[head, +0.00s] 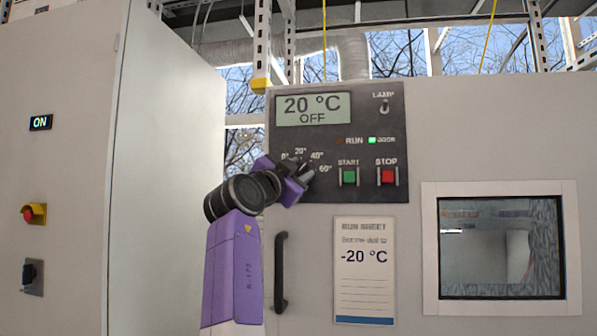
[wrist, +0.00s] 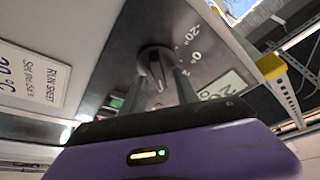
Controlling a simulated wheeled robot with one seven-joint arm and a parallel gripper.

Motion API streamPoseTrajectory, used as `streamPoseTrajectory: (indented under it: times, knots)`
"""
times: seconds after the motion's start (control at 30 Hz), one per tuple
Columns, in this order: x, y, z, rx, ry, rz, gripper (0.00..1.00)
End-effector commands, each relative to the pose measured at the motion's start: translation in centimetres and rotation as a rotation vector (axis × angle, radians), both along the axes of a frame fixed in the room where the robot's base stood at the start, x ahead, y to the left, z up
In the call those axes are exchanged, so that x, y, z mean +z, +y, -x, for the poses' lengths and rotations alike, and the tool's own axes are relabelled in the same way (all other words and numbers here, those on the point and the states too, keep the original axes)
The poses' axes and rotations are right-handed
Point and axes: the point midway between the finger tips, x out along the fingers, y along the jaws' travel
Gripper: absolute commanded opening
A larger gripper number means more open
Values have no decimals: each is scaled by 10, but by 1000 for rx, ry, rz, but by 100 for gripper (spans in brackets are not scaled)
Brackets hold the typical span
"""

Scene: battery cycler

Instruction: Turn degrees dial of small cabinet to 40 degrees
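The small cabinet (head: 400,230) has a dark control panel (head: 335,115) with a display (head: 313,109) reading "20 °C OFF". In the head view, the dial is mostly hidden by my gripper (head: 300,171); scale labels including 20°, 40° and 60° show around it. In the wrist view, the round dark dial (wrist: 156,63) with its raised grip bar lies just ahead of my fingertips. My gripper (wrist: 160,80) is open, its two fingers apart on either side of the bar's line. I cannot tell whether they touch it. The dial's exact setting is unclear.
A green START button (head: 349,176), a red STOP button (head: 387,176) and a lamp switch (head: 384,106) are on the panel. A run sheet (head: 364,270) below reads "-20 °C". A black handle (head: 281,272) and a window (head: 500,248) are on the front. A larger cabinet (head: 60,150) stands left.

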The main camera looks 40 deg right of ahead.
Motion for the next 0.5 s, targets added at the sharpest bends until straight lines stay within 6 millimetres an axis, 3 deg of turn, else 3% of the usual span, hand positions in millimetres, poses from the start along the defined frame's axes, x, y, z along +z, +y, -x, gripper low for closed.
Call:
streamPoseTrajectory:
  times: [0.17, 0.5]
  knots:
    - [-2, 4, 1, 1, 0, 1, 36]
    - [-19, 50, 20, 2, 0, 2, 36]
